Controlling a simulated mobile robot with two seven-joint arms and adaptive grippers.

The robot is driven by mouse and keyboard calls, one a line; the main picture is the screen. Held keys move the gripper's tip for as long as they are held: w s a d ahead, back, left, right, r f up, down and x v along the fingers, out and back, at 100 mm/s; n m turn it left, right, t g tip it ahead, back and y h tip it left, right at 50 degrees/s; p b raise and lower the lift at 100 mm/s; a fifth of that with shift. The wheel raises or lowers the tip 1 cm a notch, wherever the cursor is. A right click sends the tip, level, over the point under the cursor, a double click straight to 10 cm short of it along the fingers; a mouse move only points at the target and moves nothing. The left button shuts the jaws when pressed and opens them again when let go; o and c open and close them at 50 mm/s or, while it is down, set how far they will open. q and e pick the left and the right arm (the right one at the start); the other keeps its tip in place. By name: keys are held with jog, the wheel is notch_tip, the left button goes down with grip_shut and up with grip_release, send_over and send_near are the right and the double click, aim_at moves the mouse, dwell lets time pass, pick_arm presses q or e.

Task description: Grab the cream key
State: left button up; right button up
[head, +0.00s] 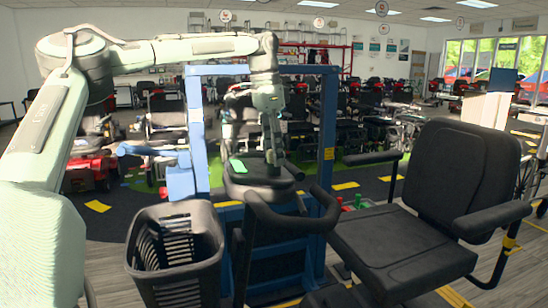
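I cannot make out the cream key; it may be hidden behind my gripper or too small to see. My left gripper (273,158) points down over the scooter's dark control console (258,184), at the top of the steering column. Its fingers are dark and small against the dark console, so I cannot tell whether they are open or shut, or whether they touch anything. A small bright green patch (237,166) shows on the console, just left of the gripper. My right gripper is out of view.
Black looped handlebars (290,219) stand in front of the console. A black basket (176,255) is at the lower left, and a black scooter seat (398,250) with armrests fills the right. A blue frame (328,130) rises around the console. Rows of scooters stand behind.

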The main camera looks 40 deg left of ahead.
pick_arm(q)
grip_shut()
jog(key=shift+r, duration=0.15)
